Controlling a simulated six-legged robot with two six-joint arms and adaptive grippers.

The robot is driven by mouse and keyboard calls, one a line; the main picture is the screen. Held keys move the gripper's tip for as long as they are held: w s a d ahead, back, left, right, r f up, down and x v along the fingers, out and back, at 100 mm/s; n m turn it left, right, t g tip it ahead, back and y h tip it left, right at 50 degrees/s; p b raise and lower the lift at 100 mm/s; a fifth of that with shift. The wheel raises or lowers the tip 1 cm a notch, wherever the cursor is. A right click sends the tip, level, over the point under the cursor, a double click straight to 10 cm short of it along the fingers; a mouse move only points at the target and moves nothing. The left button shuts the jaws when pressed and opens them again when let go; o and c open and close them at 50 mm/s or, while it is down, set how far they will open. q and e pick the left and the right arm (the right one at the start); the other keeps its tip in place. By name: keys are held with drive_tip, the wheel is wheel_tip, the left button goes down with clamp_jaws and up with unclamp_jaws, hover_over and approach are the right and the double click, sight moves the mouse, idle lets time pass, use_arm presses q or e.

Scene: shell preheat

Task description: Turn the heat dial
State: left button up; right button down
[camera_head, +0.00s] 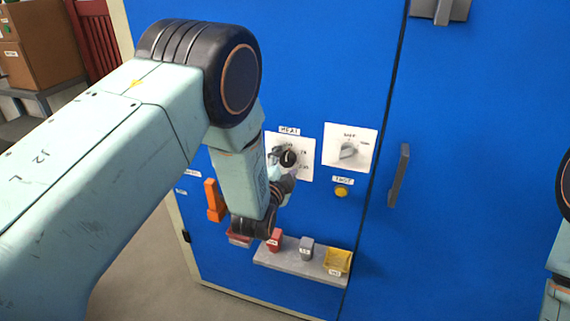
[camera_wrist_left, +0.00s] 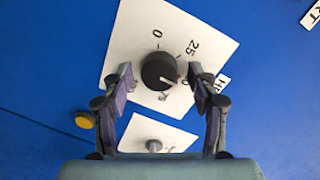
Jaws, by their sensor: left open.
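The heat dial is a black round knob (camera_head: 288,158) on a white plate labelled HEAT on the blue panel. In the left wrist view the black knob (camera_wrist_left: 160,71) sits on its white plate (camera_wrist_left: 133,27), with the marks 0 and 25 readable. My left gripper (camera_head: 280,165) is at the dial in the head view and partly covers its plate. In the left wrist view the open left gripper (camera_wrist_left: 160,82) has one finger on each side of the knob, with a visible gap to both. My right gripper is out of view; only part of my right arm shows.
A second white plate with a grey dial (camera_head: 348,151) is to the right, above a yellow button (camera_head: 341,192). An orange handle (camera_head: 214,201) is at left. A grey shelf (camera_head: 290,264) below holds small blocks and a yellow bin (camera_head: 337,262). A dark door handle (camera_head: 399,175) sticks out.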

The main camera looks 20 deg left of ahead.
use_arm(q)
drive_tip(key=shift+s, duration=0.1)
drive_tip(key=s+r, duration=0.1)
drive_tip(key=s, duration=1.1)
drive_tip(key=shift+d+r, duration=0.15)
drive_tip(key=shift+d, duration=0.05)
drive_tip(key=shift+w, duration=0.1)
drive_tip(key=s+a+f+n+g, duration=0.1)
drive_tip(key=s+f+n+g, duration=0.45)
drive_tip(key=f, duration=0.45)
drive_tip(key=s+a+f+n+g+b, duration=0.1)
drive_tip(key=s+f, duration=0.4)
drive_tip(key=s, duration=0.5)
drive_tip(key=s+a+f+n+g, duration=0.1)
drive_tip(key=s+f+n+g, duration=0.3)
drive_tip(key=s, duration=0.6)
drive_tip(key=s+a+f+n+g+b, duration=0.1)
drive_tip(key=s+f+n+g, duration=0.1)
drive_tip(key=s+f+g, duration=0.4)
drive_tip(key=s, duration=0.4)
drive_tip(key=shift+s+f+n+h+b, duration=0.2)
drive_tip(key=shift+f+n+h+b, duration=0.05)
drive_tip(key=shift+n+h+b, duration=0.15)
